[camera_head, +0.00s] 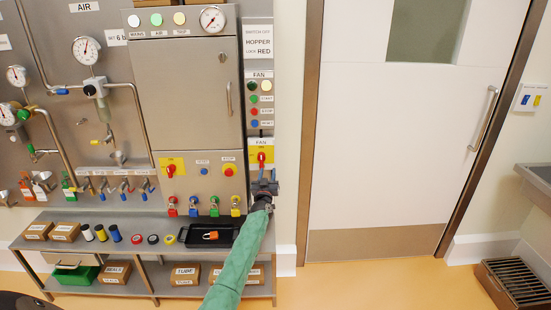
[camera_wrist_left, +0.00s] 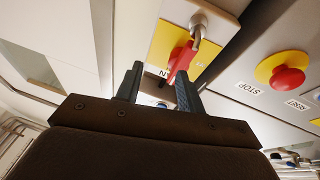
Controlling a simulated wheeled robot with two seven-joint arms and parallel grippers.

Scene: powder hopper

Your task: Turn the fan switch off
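The fan switch (camera_head: 262,157) is a red handle on a yellow plate, under a FAN label at the right edge of the panel. Its handle looks about upright in the head view. In the left wrist view the red handle (camera_wrist_left: 181,60) is just beyond the fingertips, nearer the right-hand finger, with a grey metal piece beside it. I cannot tell whether a finger touches it. My left gripper (camera_head: 264,183) is just below the switch, its arm in a green sleeve. Its fingers (camera_wrist_left: 158,88) are apart with nothing between them. My right gripper is not in view.
A red-on-yellow stop button (camera_head: 228,170) and another red switch (camera_head: 170,169) are to the left. Several coloured padlocks (camera_head: 193,207) hang below. A white door (camera_head: 400,150) is at right.

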